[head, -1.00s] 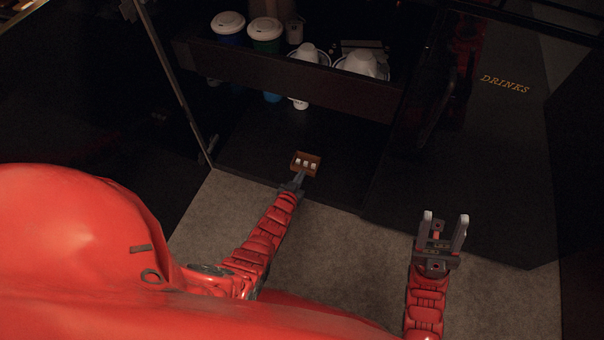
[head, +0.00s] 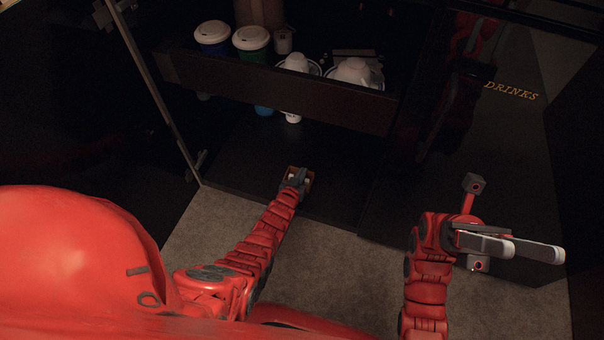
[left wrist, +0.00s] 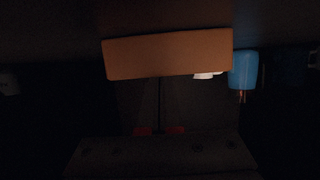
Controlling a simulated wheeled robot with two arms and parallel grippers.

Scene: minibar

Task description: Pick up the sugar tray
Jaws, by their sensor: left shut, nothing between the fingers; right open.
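In the left wrist view the tray's plain brown side (left wrist: 165,55) spans the upper middle, in front of the gripper. Whether the fingers touch it I cannot tell. My right gripper (head: 525,246) is open and empty, out to the right.
A dark drawer (head: 280,98) with lidded cups (head: 251,39) and white bowls (head: 353,72) hangs above the tray. A blue object (left wrist: 243,69) is beyond the tray in the left wrist view. A dark panel marked DRINKS (head: 510,91) stands at right.

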